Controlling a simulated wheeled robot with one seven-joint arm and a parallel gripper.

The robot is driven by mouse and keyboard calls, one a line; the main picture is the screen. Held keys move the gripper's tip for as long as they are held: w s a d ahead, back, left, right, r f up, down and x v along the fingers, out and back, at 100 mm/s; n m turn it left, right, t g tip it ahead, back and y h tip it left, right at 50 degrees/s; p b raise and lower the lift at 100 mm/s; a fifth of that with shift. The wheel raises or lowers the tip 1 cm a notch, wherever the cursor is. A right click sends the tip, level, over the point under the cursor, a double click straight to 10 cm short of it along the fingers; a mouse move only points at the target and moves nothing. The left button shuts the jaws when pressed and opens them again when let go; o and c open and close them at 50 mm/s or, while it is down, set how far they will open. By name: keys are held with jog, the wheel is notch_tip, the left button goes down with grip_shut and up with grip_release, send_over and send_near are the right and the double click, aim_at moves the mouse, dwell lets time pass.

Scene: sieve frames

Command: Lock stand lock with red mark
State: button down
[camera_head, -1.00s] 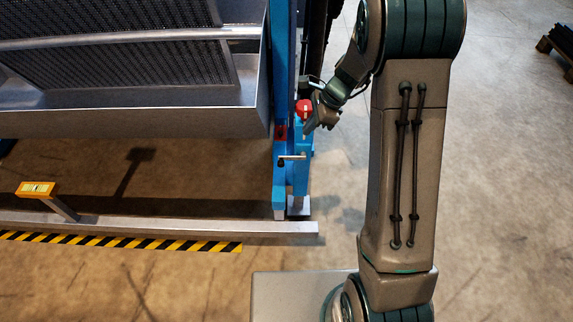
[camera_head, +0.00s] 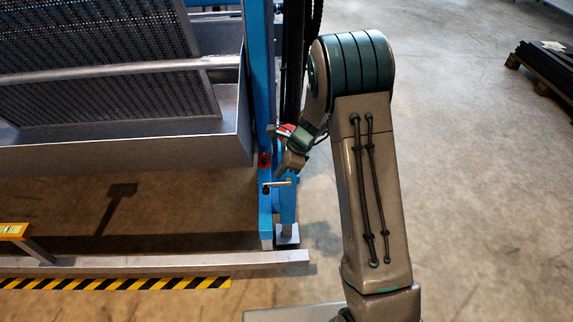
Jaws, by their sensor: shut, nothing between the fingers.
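The blue stand post (camera_head: 258,90) rises beside the sieve box, with a small red mark (camera_head: 264,160) low on it. A stand lock with a short metal lever (camera_head: 276,184) sticks out to the right just below the mark, lying about level. My gripper (camera_head: 287,168) is shut and empty. It is just right of the post, close above the lever's outer end; I cannot tell if it touches. A red and white part (camera_head: 285,130) shows right above my gripper, partly hidden by my wrist.
The grey sieve box (camera_head: 120,150) with mesh frames fills the upper left. A metal floor rail (camera_head: 150,263) with a yellow-black stripe (camera_head: 120,284) runs below it. An orange-topped support (camera_head: 15,231) stands at left. A dark pallet stack (camera_head: 548,68) lies far right. The right floor is open.

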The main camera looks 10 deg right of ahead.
aim_at(268, 190)
jog(key=b+x, duration=0.2)
jog(key=x, duration=0.5)
jog(key=shift+p, duration=0.65)
